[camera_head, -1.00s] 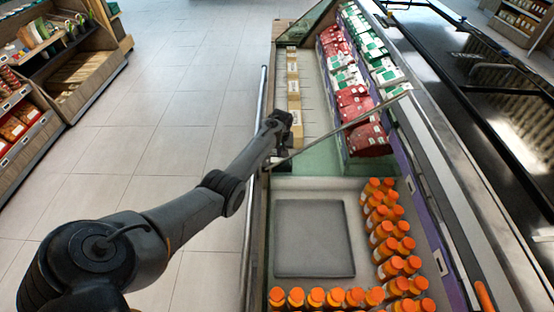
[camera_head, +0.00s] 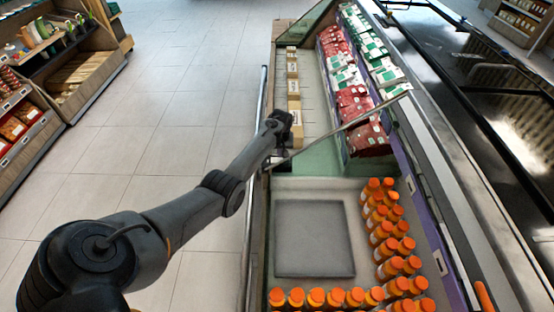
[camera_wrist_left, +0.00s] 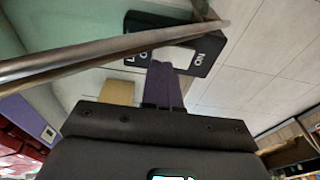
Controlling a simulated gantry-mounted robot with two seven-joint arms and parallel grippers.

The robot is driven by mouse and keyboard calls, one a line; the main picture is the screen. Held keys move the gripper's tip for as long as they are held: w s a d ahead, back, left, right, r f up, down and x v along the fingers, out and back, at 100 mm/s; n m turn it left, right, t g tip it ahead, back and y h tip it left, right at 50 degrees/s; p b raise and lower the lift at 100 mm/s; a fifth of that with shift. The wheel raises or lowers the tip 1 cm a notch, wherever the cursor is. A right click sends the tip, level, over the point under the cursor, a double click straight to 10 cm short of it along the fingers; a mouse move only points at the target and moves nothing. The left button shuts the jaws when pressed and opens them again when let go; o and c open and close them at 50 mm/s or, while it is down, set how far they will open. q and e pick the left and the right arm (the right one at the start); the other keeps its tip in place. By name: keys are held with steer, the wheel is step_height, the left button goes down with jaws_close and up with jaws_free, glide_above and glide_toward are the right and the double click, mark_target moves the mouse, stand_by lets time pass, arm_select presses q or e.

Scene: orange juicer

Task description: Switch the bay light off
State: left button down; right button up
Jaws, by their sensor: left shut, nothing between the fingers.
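The light switch (camera_wrist_left: 215,50) is a black plate with a white rocker (camera_wrist_left: 176,54) in the left wrist view. "ON" is printed at its right end. The lettering at the other end is partly hidden. My left gripper (camera_wrist_left: 163,66) is shut and empty, its fingertips over the rocker's left part, away from "ON". I cannot tell whether they touch it. In the head view my left gripper (camera_head: 277,146) is by the left edge of the display case, and the switch cannot be made out there. My right gripper is not in view.
A metal rail (camera_wrist_left: 90,62) crosses close in front of the switch in the left wrist view. The case holds orange-capped bottles (camera_head: 385,235), a grey tray (camera_head: 312,240) and cartons (camera_head: 350,95). The tiled floor (camera_head: 190,90) to the left is clear.

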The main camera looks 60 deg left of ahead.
arm_select(q)
steer(key=shift+f, duration=0.15)
stand_by(0.6)
steer(key=shift+f+b, duration=0.65)
steer(key=shift+f, duration=0.05)
steer(key=shift+r, duration=0.15)
stand_by(0.3)
step_height(320, 180, up, 3)
steer(key=p, duration=0.3)
step_height(320, 180, up, 4)
steer(key=p, duration=0.4)
steer(key=shift+p, duration=0.3)
steer(key=shift+f, duration=0.25)
